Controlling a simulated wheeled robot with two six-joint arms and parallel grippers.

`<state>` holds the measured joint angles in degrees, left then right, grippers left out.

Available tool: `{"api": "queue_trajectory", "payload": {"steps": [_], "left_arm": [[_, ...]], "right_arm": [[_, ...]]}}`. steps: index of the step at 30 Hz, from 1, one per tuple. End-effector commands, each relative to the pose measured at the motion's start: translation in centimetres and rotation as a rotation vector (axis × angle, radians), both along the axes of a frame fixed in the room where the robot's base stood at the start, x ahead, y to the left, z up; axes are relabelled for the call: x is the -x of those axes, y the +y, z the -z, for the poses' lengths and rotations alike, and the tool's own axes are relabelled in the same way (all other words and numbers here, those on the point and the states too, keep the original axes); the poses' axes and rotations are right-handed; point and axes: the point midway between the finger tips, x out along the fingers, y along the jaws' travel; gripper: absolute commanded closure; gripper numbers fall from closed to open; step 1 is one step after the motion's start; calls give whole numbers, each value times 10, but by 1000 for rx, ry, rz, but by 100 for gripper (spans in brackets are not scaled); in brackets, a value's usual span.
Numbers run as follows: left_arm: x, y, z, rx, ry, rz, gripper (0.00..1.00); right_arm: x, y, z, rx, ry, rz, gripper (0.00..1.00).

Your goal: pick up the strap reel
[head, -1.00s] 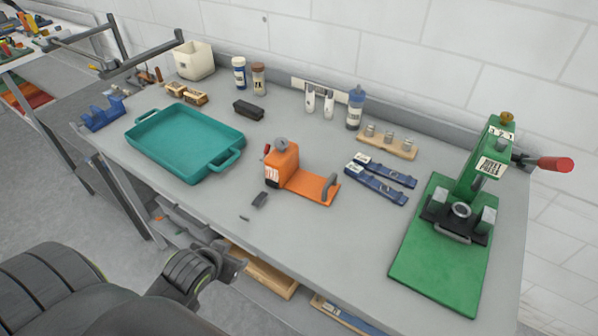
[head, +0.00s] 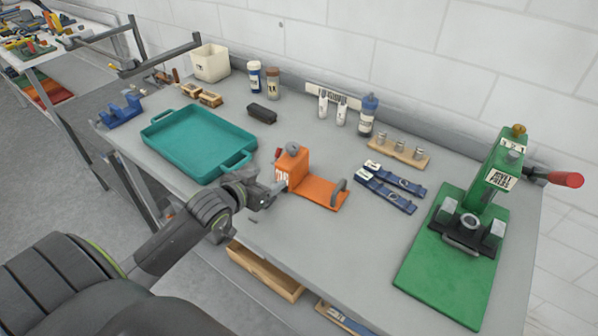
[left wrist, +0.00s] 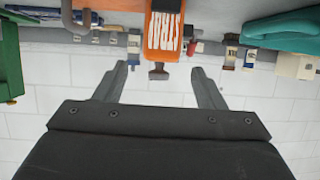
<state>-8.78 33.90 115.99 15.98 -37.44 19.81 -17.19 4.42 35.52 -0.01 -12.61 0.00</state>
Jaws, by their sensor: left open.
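The likely strap reel is an orange device (head: 294,173) with a grey knob on top, a white label on its body and a flat orange base with a grey handle at its right end. In the left wrist view the orange body (left wrist: 160,35) hangs upside down at the top, with large white lettering like "STRAP". My left gripper (head: 277,188) is at the left end of the device, fingers pointing at it. Its two fingers (left wrist: 160,80) are spread and empty, with the device beyond them. I cannot tell the exact gap. My right gripper is out of view.
A teal tray (head: 160,128) lies to the left. Two blue straps (head: 390,188) lie right of the device, behind them a wooden block with metal cylinders (head: 398,151). A green press (head: 455,245) stands at the right. The front of the table is mostly clear.

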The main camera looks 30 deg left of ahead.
Motion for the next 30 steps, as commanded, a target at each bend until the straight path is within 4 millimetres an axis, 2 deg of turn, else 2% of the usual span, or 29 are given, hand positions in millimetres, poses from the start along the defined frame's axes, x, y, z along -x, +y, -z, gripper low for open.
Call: {"api": "queue_trajectory", "payload": {"steps": [3, 12, 23, 30], "left_arm": [[-21, 0, 7, 4, -1, -2, 36], [-60, -1, 24, 2, 0, -1, 36], [-78, 0, 33, 0, 1, 0, 36], [-101, 2, 46, 2, 1, -1, 36]], "right_arm": [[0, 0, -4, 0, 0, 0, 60], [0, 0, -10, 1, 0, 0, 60], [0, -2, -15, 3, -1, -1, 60], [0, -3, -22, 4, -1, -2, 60]]}}
